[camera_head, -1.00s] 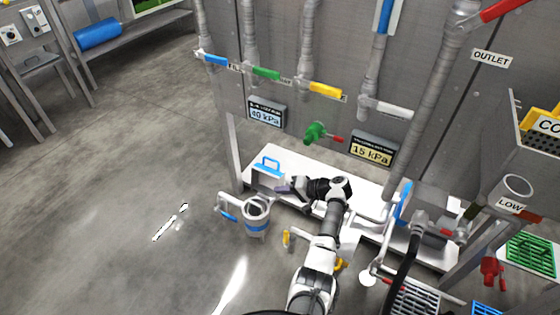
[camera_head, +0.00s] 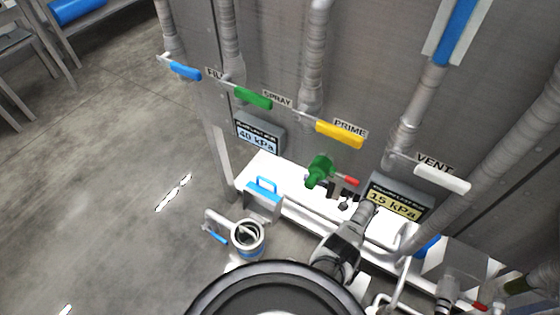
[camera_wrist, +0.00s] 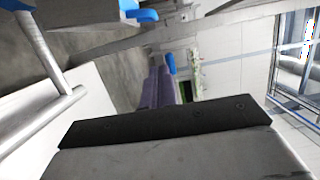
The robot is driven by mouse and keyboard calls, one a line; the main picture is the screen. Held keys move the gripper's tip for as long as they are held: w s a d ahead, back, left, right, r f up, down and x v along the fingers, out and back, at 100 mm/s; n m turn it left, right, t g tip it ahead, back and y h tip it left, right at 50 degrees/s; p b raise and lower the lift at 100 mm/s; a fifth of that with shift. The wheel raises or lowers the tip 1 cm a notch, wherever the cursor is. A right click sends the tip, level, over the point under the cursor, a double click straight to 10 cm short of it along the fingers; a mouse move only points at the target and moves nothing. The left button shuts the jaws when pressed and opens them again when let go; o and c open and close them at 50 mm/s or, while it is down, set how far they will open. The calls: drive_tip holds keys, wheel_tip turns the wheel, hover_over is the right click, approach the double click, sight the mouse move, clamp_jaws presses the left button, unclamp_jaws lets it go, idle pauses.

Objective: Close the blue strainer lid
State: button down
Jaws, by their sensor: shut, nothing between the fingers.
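The blue-banded strainer (camera_head: 247,241) stands near the floor, below the left end of the white ledge, with its round mouth uncovered. Its lid (camera_head: 213,219) stands tilted open on the left side, with a blue handle (camera_head: 216,236). In the head view, my arm (camera_head: 343,246) reaches up to the right of the strainer, well apart from it. The hand end there is small, dark and partly hidden.
A box with a blue handle (camera_head: 264,197) sits on the white ledge (camera_head: 295,208) behind the strainer. A green valve (camera_head: 319,171) and a pressure display (camera_head: 398,201) are on the panel near my arm. Floor left of the strainer is clear.

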sight(263, 198)
drive_tip(key=a+p, duration=0.5)
drive_tip(key=a, duration=0.6)
drive_tip(key=shift+w+a+r, duration=0.15)
drive_tip(key=shift+w+a, duration=0.15)
drive_tip(key=shift+w, duration=0.15)
